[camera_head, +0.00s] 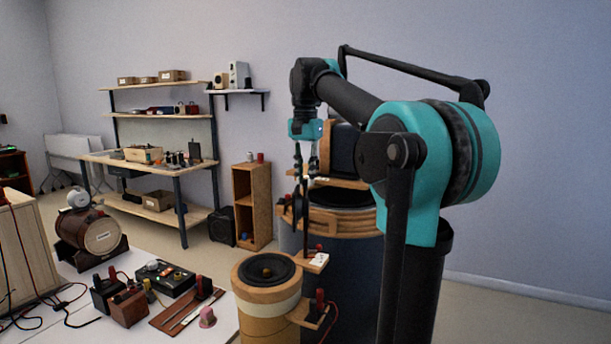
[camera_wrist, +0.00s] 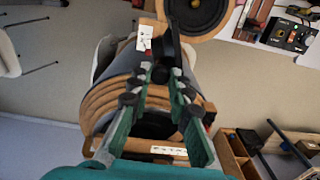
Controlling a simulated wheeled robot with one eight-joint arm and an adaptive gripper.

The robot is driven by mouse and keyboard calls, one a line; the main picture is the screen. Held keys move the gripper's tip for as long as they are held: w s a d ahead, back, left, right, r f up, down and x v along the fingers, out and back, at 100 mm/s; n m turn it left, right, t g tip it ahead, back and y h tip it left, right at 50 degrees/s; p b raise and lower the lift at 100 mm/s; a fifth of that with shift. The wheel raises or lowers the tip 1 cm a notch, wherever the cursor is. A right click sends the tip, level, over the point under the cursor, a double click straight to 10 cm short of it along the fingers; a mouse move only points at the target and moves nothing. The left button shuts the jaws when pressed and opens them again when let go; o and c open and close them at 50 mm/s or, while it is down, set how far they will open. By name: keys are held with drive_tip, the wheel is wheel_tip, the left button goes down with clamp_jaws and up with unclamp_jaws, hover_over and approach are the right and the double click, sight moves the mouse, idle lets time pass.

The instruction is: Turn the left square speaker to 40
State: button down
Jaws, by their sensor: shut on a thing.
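My gripper (camera_head: 306,172) points down above a large dark drum-shaped speaker with wooden rings (camera_head: 345,219). In the wrist view its fingertips (camera_wrist: 161,76) are close together on a dark upright piece (camera_wrist: 166,42), which also shows in the head view as a thin dark disc or knob (camera_head: 298,204). A white marked card (camera_wrist: 145,36) is beside this piece; its numbers are too small to read. A dark square-faced panel in a wooden frame (camera_head: 343,152) stands behind, partly hidden by my arm. I cannot tell which thing is the left square speaker.
A round-topped speaker with a wooden ring (camera_head: 252,291) stands in front. A white table (camera_head: 220,329) holds a black box (camera_head: 165,280), a wooden block (camera_head: 128,308) and a barrel-shaped device (camera_head: 90,235). Shelves (camera_head: 155,160) and a wooden cabinet (camera_head: 252,206) stand behind.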

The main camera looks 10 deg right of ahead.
drive_tip(key=shift+n, duration=2)
drive_tip(key=c, duration=1.4)
unclamp_jaws()
wheel_tip(320, 180, up, 12)
